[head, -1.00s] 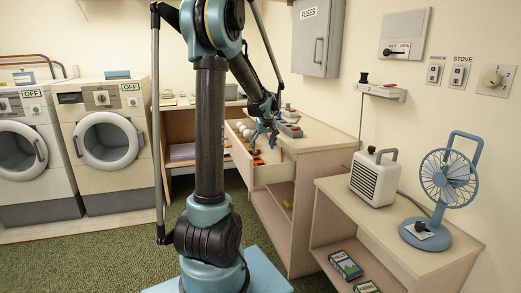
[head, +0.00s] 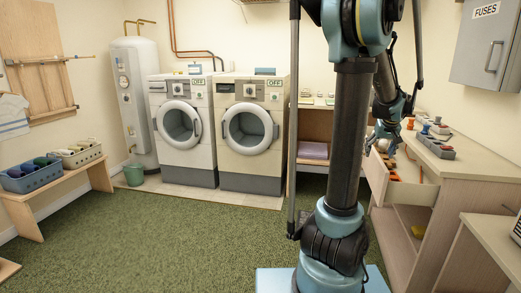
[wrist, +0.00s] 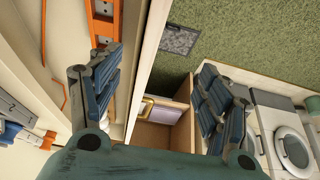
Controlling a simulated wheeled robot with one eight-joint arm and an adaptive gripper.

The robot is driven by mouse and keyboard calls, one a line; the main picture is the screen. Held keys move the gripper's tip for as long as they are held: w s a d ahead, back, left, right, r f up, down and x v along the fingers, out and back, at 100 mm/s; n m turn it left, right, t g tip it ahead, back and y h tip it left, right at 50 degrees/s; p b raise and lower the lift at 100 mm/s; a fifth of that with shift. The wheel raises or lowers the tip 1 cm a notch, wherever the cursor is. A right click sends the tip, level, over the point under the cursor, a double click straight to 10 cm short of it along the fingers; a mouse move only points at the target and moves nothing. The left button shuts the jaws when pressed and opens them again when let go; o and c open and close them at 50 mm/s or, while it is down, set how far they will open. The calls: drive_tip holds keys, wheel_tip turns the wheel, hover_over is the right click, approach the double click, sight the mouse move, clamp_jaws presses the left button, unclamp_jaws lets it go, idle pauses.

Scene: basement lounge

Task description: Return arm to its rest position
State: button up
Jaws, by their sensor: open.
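My arm rises in front of the camera in the head view and bends down on the right. My gripper (head: 385,138) hangs above the far end of an open drawer (head: 408,194). In the wrist view my gripper (wrist: 158,98) has its two blue-grey fingers spread wide, with nothing between them. The drawer's pale edge (wrist: 148,62) runs between the fingers in that view. Orange items (wrist: 102,28) lie in the drawer beyond the left finger. Part of the drawer is hidden behind my arm in the head view.
The wooden cabinet (head: 455,170) with the drawer stands at right, with small items on top. Two washing machines (head: 247,130), a water heater (head: 133,95) and a bench (head: 60,185) with baskets stand farther left. The green carpet (head: 170,240) between is clear.

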drive_tip(key=s+a+f, duration=0.1)
drive_tip(key=s+a, duration=0.3)
drive_tip(key=a, duration=0.4)
drive_tip(key=s+a+n+g+y, duration=0.1)
drive_tip(key=s+a, duration=0.3)
drive_tip(key=a, duration=0.3)
drive_tip(key=s+a+f, duration=0.1)
drive_tip(key=s+a, duration=0.3)
drive_tip(key=a, duration=0.4)
drive_tip(key=s+a+f, duration=0.4)
drive_tip(key=s, duration=0.3)
drive_tip(key=s+a+f+n+g, duration=0.1)
drive_tip(key=s+a+f, duration=0.4)
drive_tip(key=s, duration=0.3)
drive_tip(key=shift+s+a+n+g, duration=0.2)
drive_tip(key=shift+s+n+g, duration=0.1)
